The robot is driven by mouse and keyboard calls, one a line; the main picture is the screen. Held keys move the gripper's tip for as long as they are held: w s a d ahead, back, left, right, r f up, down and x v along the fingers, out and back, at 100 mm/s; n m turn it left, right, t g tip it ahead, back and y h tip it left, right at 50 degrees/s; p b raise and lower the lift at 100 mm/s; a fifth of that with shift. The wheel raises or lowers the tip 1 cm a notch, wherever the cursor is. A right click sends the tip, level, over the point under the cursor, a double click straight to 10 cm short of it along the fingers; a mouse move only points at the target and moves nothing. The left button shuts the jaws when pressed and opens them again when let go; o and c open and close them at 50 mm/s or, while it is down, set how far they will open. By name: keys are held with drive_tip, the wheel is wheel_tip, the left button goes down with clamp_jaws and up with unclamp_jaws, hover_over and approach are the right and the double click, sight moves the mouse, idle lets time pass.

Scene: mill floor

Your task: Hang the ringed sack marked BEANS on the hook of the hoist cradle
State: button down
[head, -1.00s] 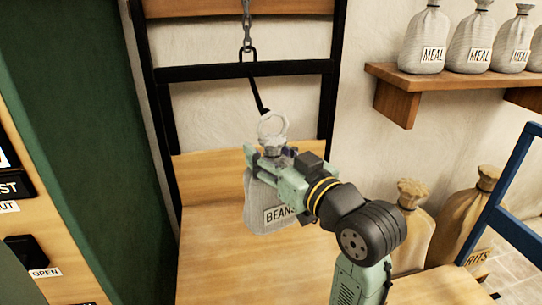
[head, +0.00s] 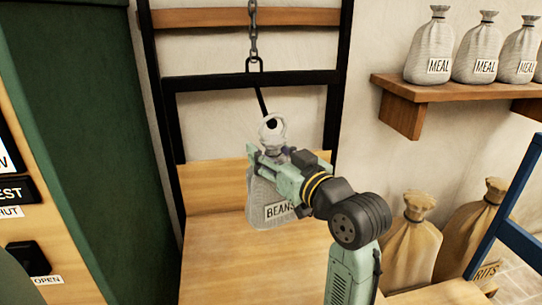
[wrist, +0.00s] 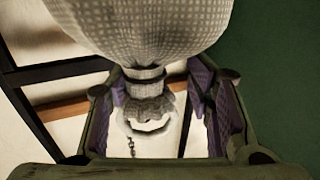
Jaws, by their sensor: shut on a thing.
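The grey sack marked BEANS (head: 268,205) hangs upright from my gripper (head: 272,165), which is shut on its neck. The wrist view shows the sack body (wrist: 140,25) and its neck between the finger pads. A pale ring (head: 272,129) stands up from the top of the sack. The black hook (head: 261,92) of the hoist cradle hangs from a chain (head: 253,42). In the head view the hook's lower end overlaps the ring opening. I cannot tell whether it passes through the ring or hangs behind it.
The cradle's black frame (head: 250,79) surrounds the hook, with a wooden platform (head: 215,265) below. A dark green panel (head: 85,130) is close on the left. A shelf (head: 455,88) holds MEAL sacks on the right. Tan sacks (head: 412,240) and a blue rail (head: 510,190) are lower right.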

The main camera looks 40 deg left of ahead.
drive_tip(key=shift+w+a, duration=1.25)
drive_tip(key=shift+a, duration=0.2)
drive_tip(key=shift+w+a+f+b, duration=0.25)
drive_tip(key=shift+f+b, duration=0.15)
drive_tip(key=shift+f, duration=0.05)
drive_tip(key=shift+w+a+f+b, duration=0.25)
drive_tip(key=shift+f+b, duration=0.1)
drive_tip(key=shift+f, duration=0.1)
drive_tip(key=c, duration=1.1)
unclamp_jaws()
drive_tip(key=shift+s, duration=0.1)
drive_tip(key=o, duration=0.4)
drive_tip(key=shift+f, duration=0.1)
